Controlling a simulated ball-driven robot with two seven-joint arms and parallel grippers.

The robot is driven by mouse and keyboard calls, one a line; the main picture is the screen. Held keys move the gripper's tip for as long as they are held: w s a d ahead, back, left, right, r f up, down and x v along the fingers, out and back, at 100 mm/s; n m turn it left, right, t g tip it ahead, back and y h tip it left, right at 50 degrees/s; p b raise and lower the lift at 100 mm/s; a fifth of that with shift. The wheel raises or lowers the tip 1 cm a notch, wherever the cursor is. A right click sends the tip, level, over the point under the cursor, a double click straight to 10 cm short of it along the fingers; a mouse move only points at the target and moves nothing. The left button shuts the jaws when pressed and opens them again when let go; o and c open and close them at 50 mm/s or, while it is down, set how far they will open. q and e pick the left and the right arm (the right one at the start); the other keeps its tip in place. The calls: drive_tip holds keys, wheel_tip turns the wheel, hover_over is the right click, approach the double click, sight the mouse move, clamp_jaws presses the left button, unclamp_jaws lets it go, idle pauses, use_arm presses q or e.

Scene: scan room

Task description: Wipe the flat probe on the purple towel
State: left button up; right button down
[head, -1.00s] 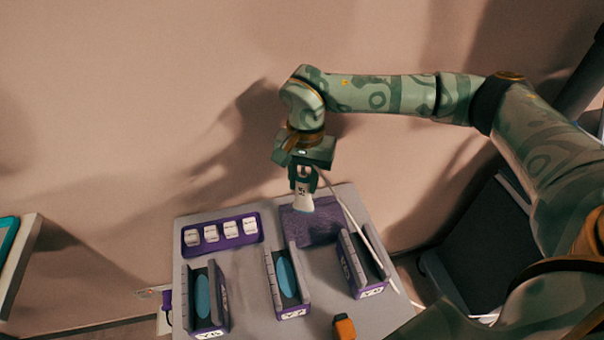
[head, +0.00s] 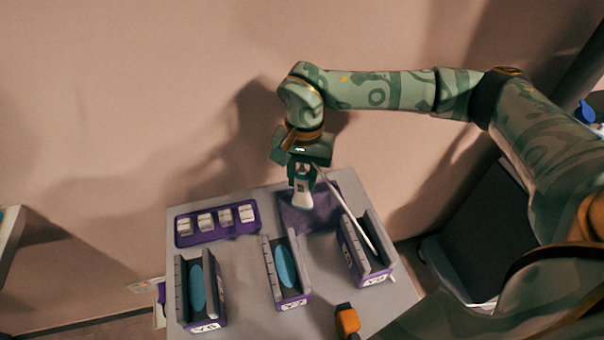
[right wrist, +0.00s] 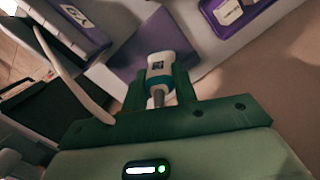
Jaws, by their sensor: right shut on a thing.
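The purple towel (head: 322,211) lies flat at the back right of the grey table. My right gripper (head: 302,178) is shut on the white flat probe (head: 301,196) and holds it pointing down over the towel's left part. In the right wrist view the probe (right wrist: 165,66) sits between the green fingers, with the towel (right wrist: 150,42) behind it. I cannot tell whether the probe's tip touches the towel. A pale cable (head: 345,208) runs from the probe to the right. My left gripper is not in view.
Three upright holders stand in front: left (head: 217,305), middle (head: 293,302) and right (head: 376,277). The left and middle ones hold blue things. A purple tray (head: 217,235) with several white pieces is at the back left. An orange-topped object (head: 347,320) is at the front.

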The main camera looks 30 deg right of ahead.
drive_tip(key=shift+f, duration=0.3)
idle(0.4)
drive_tip(key=d+p, duration=0.1)
drive_tip(key=d, duration=0.1)
drive_tip(key=s+d, duration=0.1)
drive_tip(key=d, duration=0.1)
drive_tip(key=shift+s+d+p, duration=0.15)
drive_tip(key=shift+p, duration=0.2)
idle(0.4)
drive_tip(key=shift+w+a, duration=0.25)
drive_tip(key=shift+a, duration=0.5)
drive_tip(key=shift+w+a, duration=0.2)
drive_tip(key=shift+a, duration=0.5)
drive_tip(key=shift+w+a, duration=0.25)
drive_tip(key=shift+a, duration=0.5)
drive_tip(key=shift+d, duration=0.1)
